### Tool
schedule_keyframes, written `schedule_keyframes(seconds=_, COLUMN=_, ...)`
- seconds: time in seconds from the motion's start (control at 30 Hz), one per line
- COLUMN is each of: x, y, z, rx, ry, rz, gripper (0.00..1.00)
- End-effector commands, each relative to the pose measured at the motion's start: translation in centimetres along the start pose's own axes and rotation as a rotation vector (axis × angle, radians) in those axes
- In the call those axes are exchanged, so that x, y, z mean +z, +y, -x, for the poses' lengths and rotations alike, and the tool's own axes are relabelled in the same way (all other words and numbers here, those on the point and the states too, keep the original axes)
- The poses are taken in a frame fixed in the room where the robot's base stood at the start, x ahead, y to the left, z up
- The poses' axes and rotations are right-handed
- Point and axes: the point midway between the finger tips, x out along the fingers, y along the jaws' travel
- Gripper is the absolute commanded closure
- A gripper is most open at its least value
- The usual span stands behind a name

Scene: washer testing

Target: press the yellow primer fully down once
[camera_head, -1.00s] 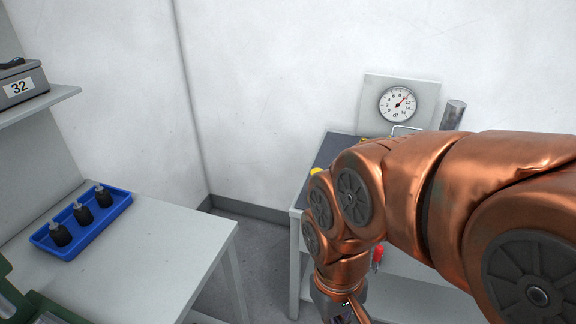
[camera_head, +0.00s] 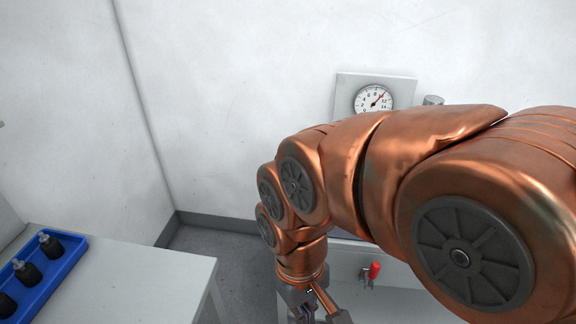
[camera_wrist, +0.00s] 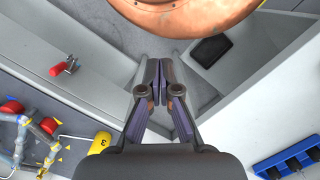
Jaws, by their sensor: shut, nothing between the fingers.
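The yellow primer (camera_wrist: 98,142) shows in the wrist view at the lower left, as a yellow knob partly hidden by my gripper's dark body. In the head view my arm hides it. My gripper (camera_wrist: 159,66) is shut and empty in the wrist view, with the fingertips together. The fingers are to the right of the primer in that view and apart from it. In the head view the wrist shows at the bottom edge and the fingertips are cut off.
Pipework with red handles (camera_wrist: 12,107) stands beside the primer. A dial gauge (camera_head: 374,99) stands at the back. A blue tray (camera_head: 62,268) with black bottles lies on the left table. Open floor (camera_head: 205,249) separates the tables.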

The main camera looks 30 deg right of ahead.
Motion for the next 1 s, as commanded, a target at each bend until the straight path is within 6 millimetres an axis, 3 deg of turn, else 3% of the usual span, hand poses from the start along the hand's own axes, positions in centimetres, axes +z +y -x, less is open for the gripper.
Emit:
schedule_keyframes(seconds=0.33, x=0.0, y=0.0, z=0.0, rx=-0.001, ry=0.000, rz=0.001, gripper=1.00)
schedule_keyframes(seconds=0.47, x=-0.8, y=-0.3, z=0.5, rx=-0.017, ry=0.006, rz=0.038, gripper=1.00)
schedule_keyframes(seconds=0.57, x=-2.8, y=-0.9, z=1.7, rx=-0.058, ry=0.029, rz=0.121, gripper=1.00)
schedule_keyframes(seconds=0.77, x=-9.2, y=-1.4, z=5.9, rx=-0.188, ry=0.134, rz=0.382, gripper=1.00)
schedule_keyframes(seconds=0.87, x=-12.4, y=-0.5, z=8.1, rx=-0.251, ry=0.208, rz=0.503, gripper=1.00)
schedule_keyframes(seconds=1.0, x=-16.7, y=2.4, z=10.8, rx=-0.320, ry=0.338, rz=0.640, gripper=1.00)
